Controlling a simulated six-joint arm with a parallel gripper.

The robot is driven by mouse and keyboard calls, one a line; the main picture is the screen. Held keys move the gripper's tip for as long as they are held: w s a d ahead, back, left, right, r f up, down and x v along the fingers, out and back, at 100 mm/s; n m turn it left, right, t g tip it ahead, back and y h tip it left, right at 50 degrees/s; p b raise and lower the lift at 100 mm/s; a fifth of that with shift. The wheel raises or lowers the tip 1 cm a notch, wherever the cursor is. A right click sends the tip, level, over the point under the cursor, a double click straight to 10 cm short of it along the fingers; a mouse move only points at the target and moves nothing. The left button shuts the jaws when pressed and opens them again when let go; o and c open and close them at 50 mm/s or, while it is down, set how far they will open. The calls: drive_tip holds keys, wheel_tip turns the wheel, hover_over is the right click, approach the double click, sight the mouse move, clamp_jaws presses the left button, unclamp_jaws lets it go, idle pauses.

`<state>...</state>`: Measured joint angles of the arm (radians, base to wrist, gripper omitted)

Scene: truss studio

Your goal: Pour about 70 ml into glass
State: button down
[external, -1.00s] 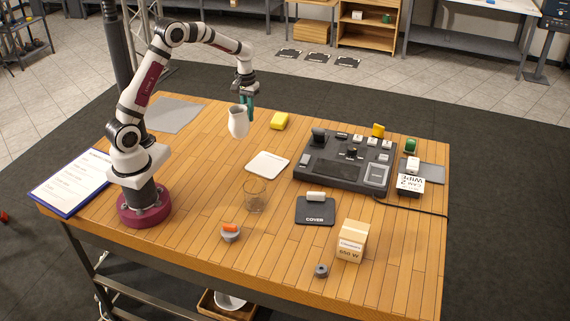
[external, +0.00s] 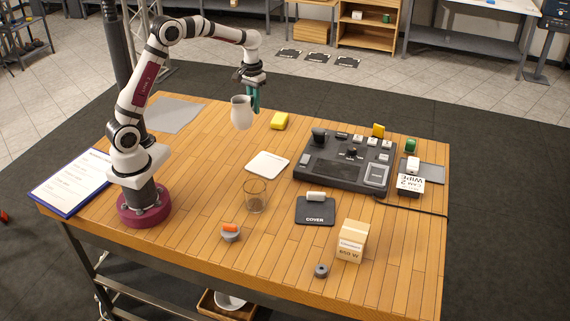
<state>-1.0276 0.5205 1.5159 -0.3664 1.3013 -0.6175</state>
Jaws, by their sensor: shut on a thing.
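A white jug (external: 241,113) hangs in the air above the back middle of the table, roughly upright. My gripper (external: 254,97) is shut on the jug at its right side, with teal fingers pointing down. The clear glass (external: 256,196) stands upright on the wooden table, nearer the front and below the jug in the picture. Something brownish shows low in the glass; I cannot tell whether it is liquid or the wood seen through it. The jug's contents are hidden. The jug is well apart from the glass.
A white square pad (external: 267,165) lies behind the glass. A dark cover pad (external: 315,211) is right of it, and an orange-topped grey item (external: 230,232) is in front.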

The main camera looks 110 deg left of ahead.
drive_tip(key=w+d+m, duration=1.3)
drive_tip(key=w+d, duration=0.2)
drive_tip(key=d, duration=0.3)
drive_tip(key=w+d+m, duration=0.3)
drive_tip(key=d+m, duration=1.2)
drive_tip(key=d, duration=0.9)
drive_tip(key=f, duration=1.4)
drive_tip(key=shift+a+f, duration=0.2)
drive_tip(key=shift+f, duration=0.1)
drive_tip(key=shift+s+a+r, duration=0.1)
